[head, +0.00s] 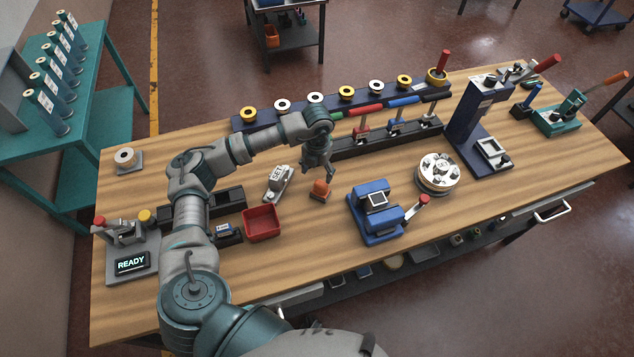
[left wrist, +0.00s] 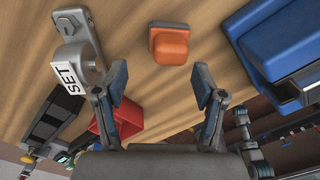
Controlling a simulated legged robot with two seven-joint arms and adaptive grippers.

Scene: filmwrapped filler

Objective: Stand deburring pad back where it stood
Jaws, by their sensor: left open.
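The deburring pad, as I take it, is the orange block (head: 320,189) on a darker, flat square base on the wooden table. It shows at the top middle of the left wrist view (left wrist: 171,46). My left gripper (head: 317,171) is just above and behind it in the head view. In the left wrist view its two fingers (left wrist: 160,84) are spread, with nothing between them, and the orange block lies beyond the tips, apart from them. My right gripper is not in view.
A grey fixture marked SET (head: 277,182) stands left of the orange block, a red tray (head: 262,222) at its lower left. A blue press (head: 376,212) is to the right. Behind are lever clamps (head: 390,138). Bare table lies in front of the orange block.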

